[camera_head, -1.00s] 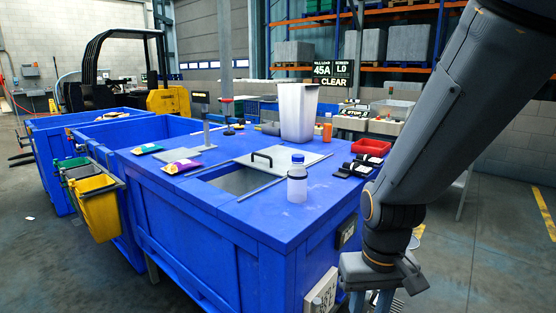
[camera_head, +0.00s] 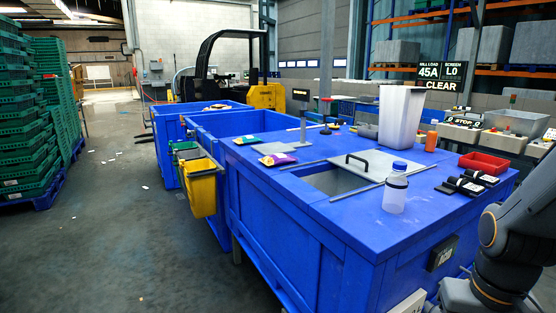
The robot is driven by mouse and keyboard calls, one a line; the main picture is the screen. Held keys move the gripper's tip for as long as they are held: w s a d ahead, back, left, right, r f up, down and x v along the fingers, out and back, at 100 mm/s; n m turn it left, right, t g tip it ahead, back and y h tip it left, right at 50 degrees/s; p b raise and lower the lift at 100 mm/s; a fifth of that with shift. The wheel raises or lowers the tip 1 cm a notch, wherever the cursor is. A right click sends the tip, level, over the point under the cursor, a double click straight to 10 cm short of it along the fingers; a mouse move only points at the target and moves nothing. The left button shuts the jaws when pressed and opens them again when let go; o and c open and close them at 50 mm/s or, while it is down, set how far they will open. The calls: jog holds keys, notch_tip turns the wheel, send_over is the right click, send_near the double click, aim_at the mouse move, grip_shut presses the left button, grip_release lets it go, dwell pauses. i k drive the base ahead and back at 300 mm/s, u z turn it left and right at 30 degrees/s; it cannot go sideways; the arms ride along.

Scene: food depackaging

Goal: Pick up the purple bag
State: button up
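The purple bag (camera_head: 278,159) is a small purple packet with a yellow and white end. It lies flat on the blue worktop (camera_head: 372,222), left of the square opening. A green and yellow packet (camera_head: 247,140) lies behind it. My arm shows at the right lower edge, well away from the purple bag, with the table's front right corner between them. My gripper is outside the picture, so its fingers cannot be seen.
A bottle with a blue cap (camera_head: 396,187) stands near the front right of the opening (camera_head: 334,181). Yellow and green bins (camera_head: 198,184) hang at the table's left side. Open floor lies left.

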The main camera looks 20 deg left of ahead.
aim_at(273, 161)
jog(key=u, duration=1.85)
jog(key=i, duration=4.45)
jog(key=z, duration=3.75)
